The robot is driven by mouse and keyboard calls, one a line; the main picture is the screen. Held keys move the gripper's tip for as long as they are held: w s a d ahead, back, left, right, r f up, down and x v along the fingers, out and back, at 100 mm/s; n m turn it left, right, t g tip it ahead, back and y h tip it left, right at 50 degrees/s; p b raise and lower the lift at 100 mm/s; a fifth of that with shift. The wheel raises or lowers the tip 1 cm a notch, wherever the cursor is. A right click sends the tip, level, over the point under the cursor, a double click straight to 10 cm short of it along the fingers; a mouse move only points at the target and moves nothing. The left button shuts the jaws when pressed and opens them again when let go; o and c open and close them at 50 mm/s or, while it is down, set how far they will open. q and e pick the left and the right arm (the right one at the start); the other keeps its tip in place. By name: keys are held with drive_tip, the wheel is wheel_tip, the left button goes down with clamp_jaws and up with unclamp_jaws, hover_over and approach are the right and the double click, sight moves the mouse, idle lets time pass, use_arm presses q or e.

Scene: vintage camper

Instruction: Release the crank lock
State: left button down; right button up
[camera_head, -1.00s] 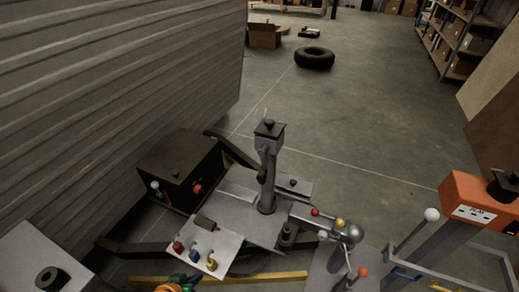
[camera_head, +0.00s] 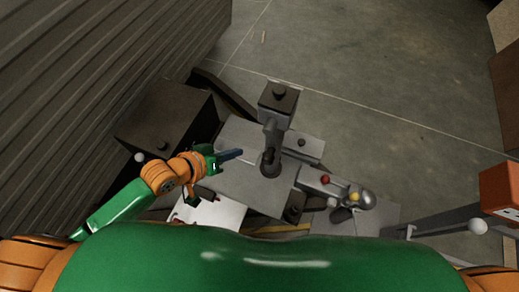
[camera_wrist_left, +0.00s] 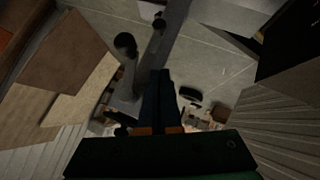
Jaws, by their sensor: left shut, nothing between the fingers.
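A grey tongue jack post (camera_head: 272,135) with a dark block and round knob (camera_head: 279,95) on top stands on a grey plate (camera_head: 235,182). Which part is the crank lock I cannot tell. Red (camera_head: 325,180) and yellow (camera_head: 354,197) knobs sit on the coupler arm to the post's right. My left gripper (camera_head: 238,154) is shut and empty, pointing right, just left of the post and apart from it in the picture. In the left wrist view its dark fingers (camera_wrist_left: 160,78) are together, with nothing held. My right gripper is out of view.
A dark box (camera_head: 165,115) stands left of my left gripper, beside the ribbed camper wall (camera_head: 90,80). A white panel (camera_head: 212,213) lies below the gripper. An orange-headed post (camera_head: 500,188) with a white-knobbed lever (camera_head: 477,226) stands at right.

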use_arm(q)
drive_tip(key=s+f+b+x, duration=0.1)
drive_tip(key=s+b+x, duration=0.1)
drive_tip(key=x, duration=1)
drive_tip(key=shift+w+d+f+b, duration=0.2)
drive_tip(key=shift+f+b, duration=0.15)
drive_tip(key=shift+f, duration=0.2)
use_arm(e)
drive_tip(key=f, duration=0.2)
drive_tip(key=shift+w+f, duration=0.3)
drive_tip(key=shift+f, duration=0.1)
use_arm(q)
drive_tip(key=shift+f, duration=0.1)
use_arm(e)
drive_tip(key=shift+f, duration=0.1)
